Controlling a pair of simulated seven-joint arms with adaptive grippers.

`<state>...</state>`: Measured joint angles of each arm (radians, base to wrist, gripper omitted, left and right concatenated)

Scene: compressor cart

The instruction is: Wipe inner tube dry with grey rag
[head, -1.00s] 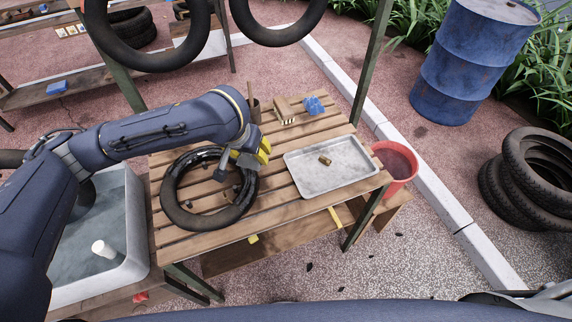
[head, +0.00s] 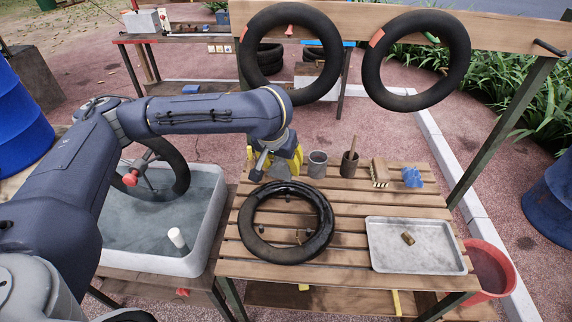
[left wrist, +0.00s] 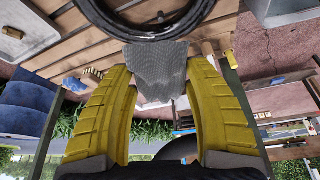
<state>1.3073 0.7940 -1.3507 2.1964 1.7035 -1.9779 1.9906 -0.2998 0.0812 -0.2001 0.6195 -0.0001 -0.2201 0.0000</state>
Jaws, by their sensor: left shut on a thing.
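A black inner tube (head: 287,256) lies flat on the slatted wooden table, with shiny patches on its dark surface. It also shows at the top of the left wrist view (left wrist: 108,28). My left gripper (head: 273,163), with yellow fingers, is just beyond the tube's far rim. It is shut on the grey rag (left wrist: 162,75), which hangs flat from between the fingertips and reaches toward the tube. Whether the rag touches the tube is unclear. In the head view the rag is mostly hidden by the gripper. My right gripper is out of view.
A water tub (head: 215,220) with another tube is at left. A grey cup (head: 317,164), a dark cup (head: 349,166), a brush (head: 380,172) and a blue cloth (head: 412,177) stand along the table's back. A metal tray (head: 440,262) is at right. Two tubes hang above.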

